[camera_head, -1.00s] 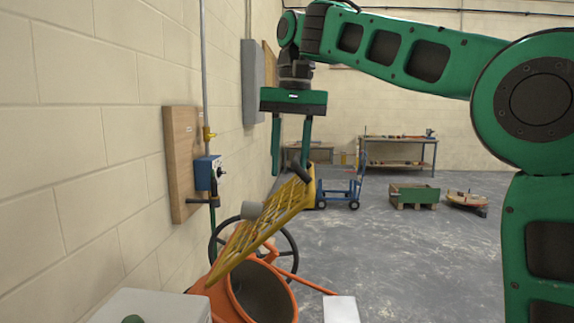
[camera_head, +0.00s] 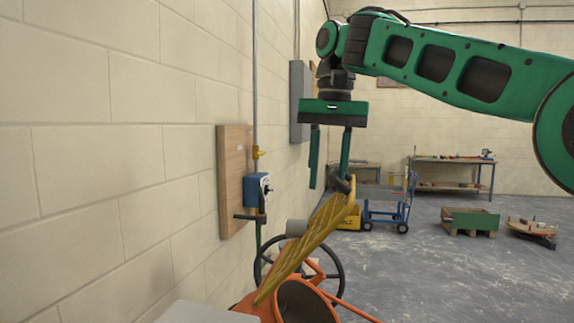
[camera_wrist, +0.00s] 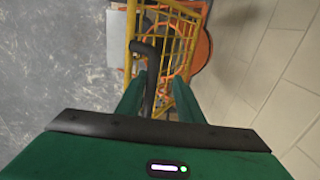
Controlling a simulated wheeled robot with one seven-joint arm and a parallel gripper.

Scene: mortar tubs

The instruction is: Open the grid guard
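The yellow grid guard (camera_head: 312,237) stands tilted up steeply above the orange mixer drum (camera_head: 303,302), its upper end near my gripper. In the head view I see it nearly edge-on. In the wrist view its bars (camera_wrist: 190,45) show beyond my fingers. A dark bent handle (camera_head: 342,184) sits at the guard's upper end. My gripper (camera_head: 329,184) points down at this end, its two fingers apart. In the wrist view the handle (camera_wrist: 151,62) runs between the spread fingers (camera_wrist: 157,82); I cannot tell whether either finger touches it.
A block wall (camera_head: 90,200) runs close on the left. A blue switch box (camera_head: 256,190) on a wooden board (camera_head: 232,160) and a dark handwheel (camera_head: 339,268) stand near the guard. A blue cart (camera_head: 385,215) and a green crate (camera_head: 470,220) are farther back. Floor on the right is open.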

